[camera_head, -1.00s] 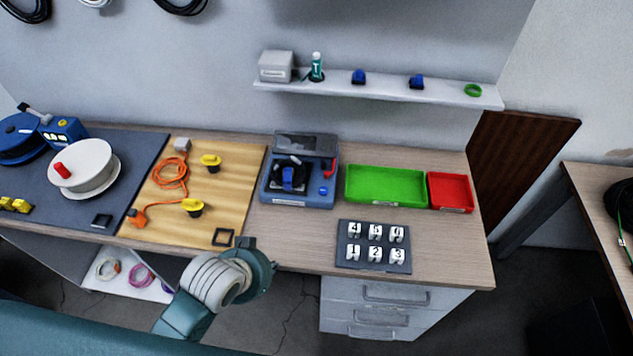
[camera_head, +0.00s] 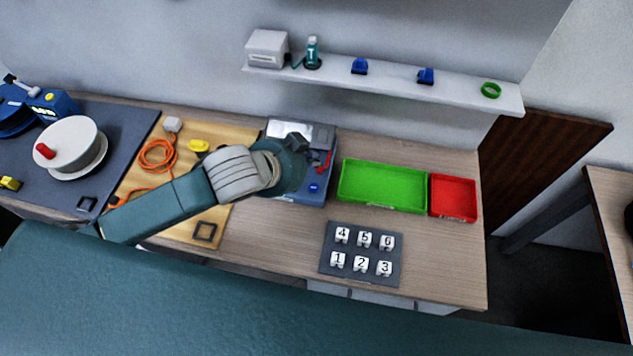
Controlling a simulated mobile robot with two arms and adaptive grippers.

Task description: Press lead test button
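The blue tester (camera_head: 328,174) stands at the back of the wooden workbench, with its grey lid (camera_head: 318,134) raised. A round blue button (camera_head: 313,188) shows on its front right, and a red lever-like part (camera_head: 325,163) sits above that. My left arm reaches in from the left, and its wrist covers the left and middle of the tester, hiding what lies in it. My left gripper (camera_head: 297,143) is a small dark shape over the tester, up and left of the button. Its fingers are too hidden to tell open from shut. My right gripper is not in view.
A green tray (camera_head: 382,187) and a red tray (camera_head: 453,198) sit right of the tester. A dark block with numbered white pieces (camera_head: 329,255) lies in front. A shelf (camera_head: 400,86) hangs above. The wooden board (camera_head: 180,229) with orange cable (camera_head: 157,156) lies left.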

